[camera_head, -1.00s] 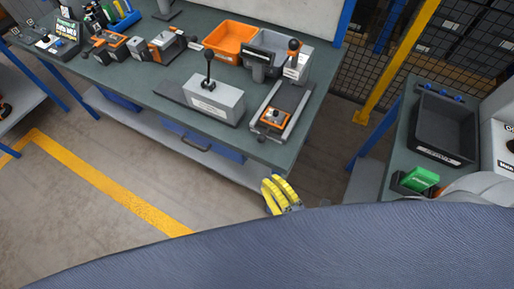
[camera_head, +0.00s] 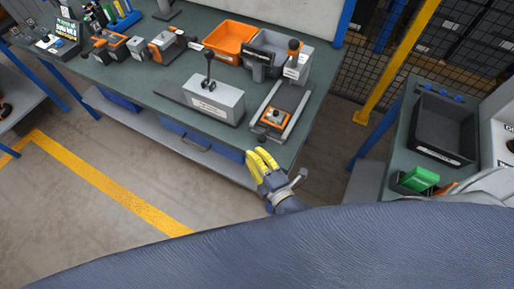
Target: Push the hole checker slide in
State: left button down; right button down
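On the right front of the green bench is a fixture with two pale rails, which looks like the hole checker (camera_head: 290,97). A slide with an orange block (camera_head: 274,118) sits at the near end of its rails, by the bench's front edge. An upright head with an orange-topped lever (camera_head: 293,62) stands at the far end. My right gripper (camera_head: 257,158), with yellow fingers, is in front of the bench edge, nearer me than the slide and apart from it. Its fingers point up toward the bench; their gap is unclear. My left gripper is not in view.
A grey box with a black lever (camera_head: 214,100) stands left of the rails. An orange bin (camera_head: 230,40) and a grey bin (camera_head: 268,48) are behind. A side table with a black tray (camera_head: 445,128) and green block (camera_head: 419,179) is at right. Floor before the bench is open.

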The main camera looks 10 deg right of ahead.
aim_at(264, 140)
jog(key=shift+w+d+f, duration=0.15)
jog(key=shift+w+d, duration=0.2)
jog(key=shift+w, duration=0.25)
jog(key=shift+w+d+f, duration=0.1)
jog(key=shift+w+d, duration=0.25)
jog(key=shift+w, duration=0.25)
jog(key=w+d, duration=0.3)
jog(key=shift+w, duration=0.1)
jog(key=shift+a, duration=0.1)
